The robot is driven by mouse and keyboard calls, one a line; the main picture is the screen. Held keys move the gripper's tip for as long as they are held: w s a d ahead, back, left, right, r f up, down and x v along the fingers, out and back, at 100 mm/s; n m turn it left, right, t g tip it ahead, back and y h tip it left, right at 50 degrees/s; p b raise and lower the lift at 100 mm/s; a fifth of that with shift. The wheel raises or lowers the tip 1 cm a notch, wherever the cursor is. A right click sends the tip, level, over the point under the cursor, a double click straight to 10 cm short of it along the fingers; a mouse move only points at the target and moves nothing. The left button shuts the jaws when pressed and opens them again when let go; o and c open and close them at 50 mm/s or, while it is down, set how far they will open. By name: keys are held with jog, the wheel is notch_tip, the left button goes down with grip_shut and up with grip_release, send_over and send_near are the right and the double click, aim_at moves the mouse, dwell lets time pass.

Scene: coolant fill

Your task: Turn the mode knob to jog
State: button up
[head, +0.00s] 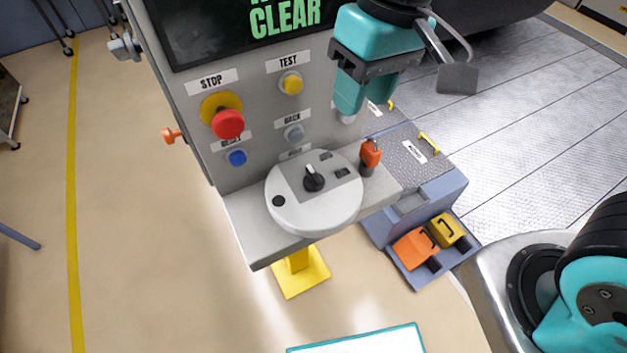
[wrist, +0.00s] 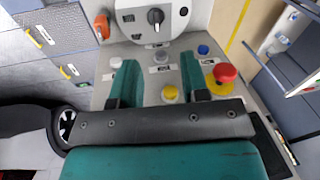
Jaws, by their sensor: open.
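A black knob with a pale pointer mark (head: 313,178) sits on a round white disc-shaped unit (head: 290,217) on the console's ledge. Its pointer faces roughly toward the panel, slightly left. I cannot read any jog mark. The knob also shows at the top of the wrist view (wrist: 155,17). My gripper (head: 364,103) is open and empty, above and to the right of the knob, in front of the panel's right side. In the wrist view its two teal fingers (wrist: 158,62) are spread apart, with the knob beyond their tips and not touched.
The panel carries a red stop button (head: 228,124), a yellow test button (head: 291,84), a grey back button (head: 294,134) and a blue reset button (head: 236,157). An orange-topped item (head: 370,153) stands beside the disc. Orange (head: 414,250) and yellow (head: 447,232) blocks lie lower right.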

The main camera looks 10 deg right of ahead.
jog(key=m+h+b, duration=0.1)
jog(key=m+h, duration=0.1)
send_over(314, 174)
notch_tip(314, 174, down, 6)
notch_tip(314, 174, down, 17)
jog(key=p, duration=0.3)
jog(key=shift+r, duration=0.1)
jog(key=shift+c, duration=0.2)
grip_shut()
